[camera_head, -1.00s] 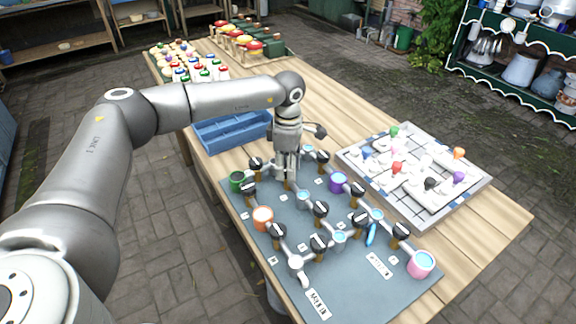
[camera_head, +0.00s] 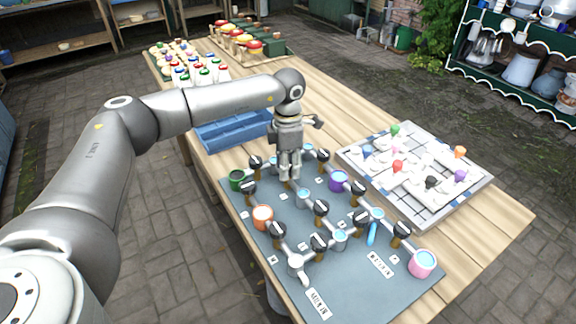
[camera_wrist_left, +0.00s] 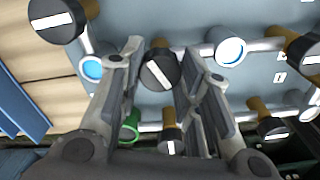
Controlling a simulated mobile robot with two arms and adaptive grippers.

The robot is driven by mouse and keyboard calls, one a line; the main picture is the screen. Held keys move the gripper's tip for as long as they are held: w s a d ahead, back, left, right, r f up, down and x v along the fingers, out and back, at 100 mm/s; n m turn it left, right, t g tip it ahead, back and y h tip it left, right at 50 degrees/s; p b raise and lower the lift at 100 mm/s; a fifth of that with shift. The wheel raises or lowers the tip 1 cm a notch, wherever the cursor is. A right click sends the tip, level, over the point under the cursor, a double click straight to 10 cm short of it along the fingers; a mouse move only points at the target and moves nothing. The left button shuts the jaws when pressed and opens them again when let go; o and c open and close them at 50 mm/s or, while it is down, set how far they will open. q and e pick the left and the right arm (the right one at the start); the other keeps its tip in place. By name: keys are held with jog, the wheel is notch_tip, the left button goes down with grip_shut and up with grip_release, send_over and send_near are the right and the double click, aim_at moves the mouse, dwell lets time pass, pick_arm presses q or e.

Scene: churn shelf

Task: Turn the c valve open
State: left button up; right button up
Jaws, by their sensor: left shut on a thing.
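A grey valve board lies on the wooden table, with several black valve knobs on brown stems joined by grey pipes to coloured cups. My left gripper (camera_head: 290,174) points down at the far part of the board. It is shut on a black valve knob, which the gripper hides in the head view. In the left wrist view the knob (camera_wrist_left: 158,71) sits between the fingers, its white line tilted. A green cup (camera_head: 237,180) stands left of the gripper and a purple cup (camera_head: 338,181) right of it. The labels are too small to read surely. My right gripper is out of view.
Other black knobs (camera_head: 321,208) stand close around the gripper. A blue tray (camera_head: 232,133) lies behind and left of the board. A white panel (camera_head: 421,205) with coloured knobs lies to the right. Bare table shows at the right front.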

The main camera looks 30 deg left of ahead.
pick_arm(q)
jog(key=n, duration=0.6)
jog(key=shift+n+b, duration=0.3)
jog(key=n, duration=0.4)
jog(key=shift+w+r+n, duration=0.1)
jog(key=shift+n, duration=1)
jog(key=o, duration=1.1)
jog(key=shift+c, duration=0.2)
notch_tip(320, 180, up, 12)
